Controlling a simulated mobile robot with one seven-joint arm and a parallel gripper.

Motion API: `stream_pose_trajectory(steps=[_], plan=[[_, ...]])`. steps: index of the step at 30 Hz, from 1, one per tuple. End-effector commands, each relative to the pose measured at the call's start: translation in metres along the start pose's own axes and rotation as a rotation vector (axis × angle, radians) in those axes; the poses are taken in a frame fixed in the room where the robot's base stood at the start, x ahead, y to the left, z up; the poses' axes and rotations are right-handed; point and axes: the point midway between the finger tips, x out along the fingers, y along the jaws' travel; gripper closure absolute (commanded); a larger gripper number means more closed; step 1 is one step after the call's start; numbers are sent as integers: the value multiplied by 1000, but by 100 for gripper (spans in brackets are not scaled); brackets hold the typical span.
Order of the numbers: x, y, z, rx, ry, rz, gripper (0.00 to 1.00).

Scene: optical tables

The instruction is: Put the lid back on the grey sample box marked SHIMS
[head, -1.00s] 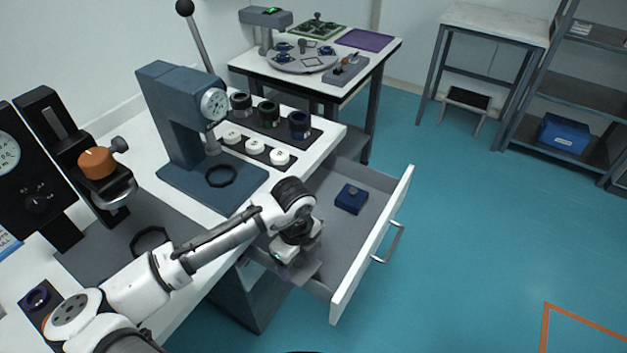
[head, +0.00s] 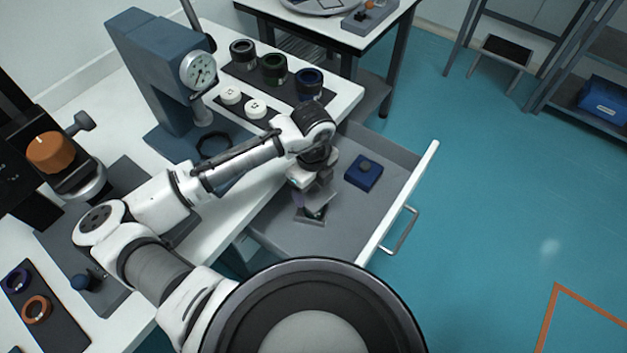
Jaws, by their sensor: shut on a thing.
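My gripper (head: 314,203) points down into the open drawer (head: 275,222), left of a blue box. It is shut on a small grey piece that looks like the lid; fingers and wrist hide most of it. A small grey box (head: 311,217) shows in part just below the fingers, on the drawer floor. I cannot tell whether the held piece touches it. No SHIMS marking is readable from here.
The blue box (head: 364,173) with a round knob sits in the drawer. The drawer's white front (head: 402,200) stands to the right. A blue dial gauge stand (head: 165,85) and several rings are on the bench above. The drawer floor in front is clear.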

Motion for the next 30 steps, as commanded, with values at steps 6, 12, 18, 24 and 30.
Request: stream_pose_trajectory(steps=[6,12,18,24,30], plan=[[20,0,0,0,-1,1,51],[40,0,0,-1,-1,1,51],[56,0,0,-1,0,0,51],[59,0,0,-1,0,0,51],[58,0,0,-1,0,0,51]])
